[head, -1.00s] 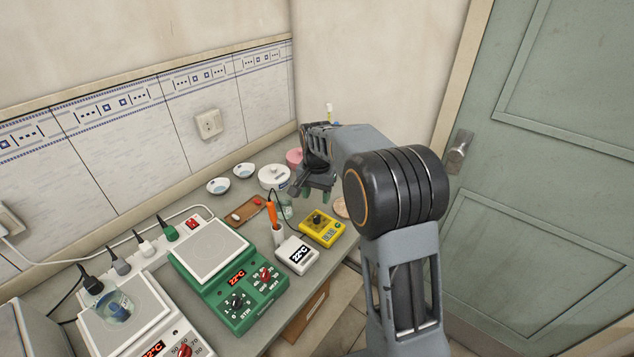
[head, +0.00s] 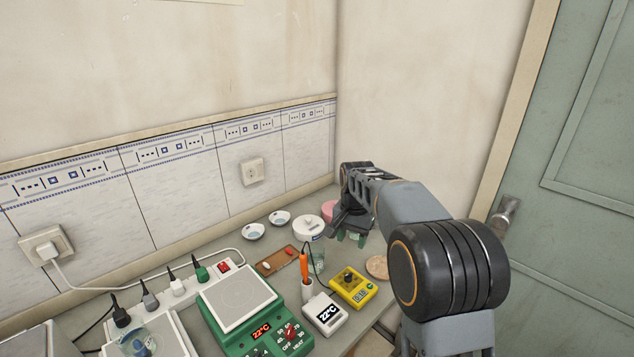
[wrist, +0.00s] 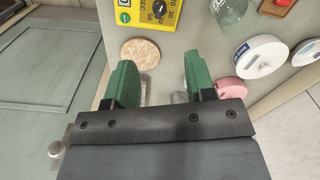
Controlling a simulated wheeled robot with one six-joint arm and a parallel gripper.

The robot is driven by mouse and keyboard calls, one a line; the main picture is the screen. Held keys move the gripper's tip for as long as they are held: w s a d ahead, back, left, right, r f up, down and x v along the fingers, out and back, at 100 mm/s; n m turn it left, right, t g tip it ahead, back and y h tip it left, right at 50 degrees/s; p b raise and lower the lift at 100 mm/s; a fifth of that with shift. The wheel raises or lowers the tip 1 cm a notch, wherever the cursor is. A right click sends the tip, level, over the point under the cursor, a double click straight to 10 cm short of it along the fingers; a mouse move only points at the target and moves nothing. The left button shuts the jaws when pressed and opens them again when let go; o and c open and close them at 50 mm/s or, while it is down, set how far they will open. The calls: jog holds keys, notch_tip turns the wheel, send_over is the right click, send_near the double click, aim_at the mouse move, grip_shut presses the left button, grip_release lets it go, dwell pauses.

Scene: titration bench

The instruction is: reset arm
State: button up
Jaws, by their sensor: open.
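My gripper (wrist: 156,82) is open and empty, with its two green fingers apart in the wrist view. In the head view my gripper (head: 350,238) hangs over the far right end of the bench (head: 222,251), past the yellow meter. The arm reaches in from the lower right and hides part of that end. A clear glass vessel shows just beyond the fingers in the wrist view (wrist: 180,97).
A yellow meter (head: 353,287), a round cork mat (head: 377,267), a white round container (head: 308,228) and a pink one (head: 328,210) stand near the gripper. A green hotplate (head: 258,330) is nearer. A green door (head: 590,150) is at right.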

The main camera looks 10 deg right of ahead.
jog(key=s+n+t, duration=0.3)
jog(key=s+n, duration=0.4)
jog(key=s, duration=1.6)
jog(key=shift+s+f, duration=0.15)
jog(key=shift+f, duration=0.3)
jog(key=shift+r+t, duration=0.5)
jog(key=shift+r, duration=0.05)
jog(key=shift+c, duration=0.7)
jog(key=shift+a, duration=0.15)
